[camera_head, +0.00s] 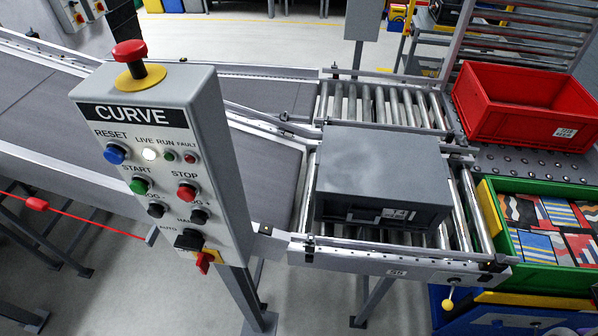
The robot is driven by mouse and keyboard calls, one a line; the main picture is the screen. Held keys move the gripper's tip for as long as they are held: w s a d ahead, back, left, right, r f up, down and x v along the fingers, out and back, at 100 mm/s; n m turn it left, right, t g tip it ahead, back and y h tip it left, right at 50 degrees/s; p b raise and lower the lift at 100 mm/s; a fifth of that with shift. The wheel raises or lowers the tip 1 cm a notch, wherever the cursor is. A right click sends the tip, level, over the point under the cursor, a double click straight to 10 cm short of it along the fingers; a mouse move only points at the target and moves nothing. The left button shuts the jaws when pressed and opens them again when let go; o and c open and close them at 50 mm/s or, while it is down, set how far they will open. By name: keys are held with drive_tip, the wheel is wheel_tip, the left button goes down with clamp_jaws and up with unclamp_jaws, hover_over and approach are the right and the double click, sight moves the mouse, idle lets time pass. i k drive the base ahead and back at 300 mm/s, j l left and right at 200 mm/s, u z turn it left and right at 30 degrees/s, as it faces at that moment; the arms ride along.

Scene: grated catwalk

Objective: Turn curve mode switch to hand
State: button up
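The grey CURVE control box (160,150) stands on a post at the left. The mode switch (189,240) is a black knob low on its face. Which label the knob points at is too small to tell. A red handle on a yellow plate (205,261) is just below and right of it. Two black jog buttons (156,210) (199,217) are above it. My gripper is not in view.
A red mushroom button (129,52) tops the box. Blue reset (114,153), green start (139,186) and red stop (187,192) buttons are on its face. A grey bin (380,175) sits on rollers at right. A red cord (95,222) runs at lower left.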

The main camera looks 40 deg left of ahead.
sight(191, 240)
drive_tip(key=u, duration=2.55)
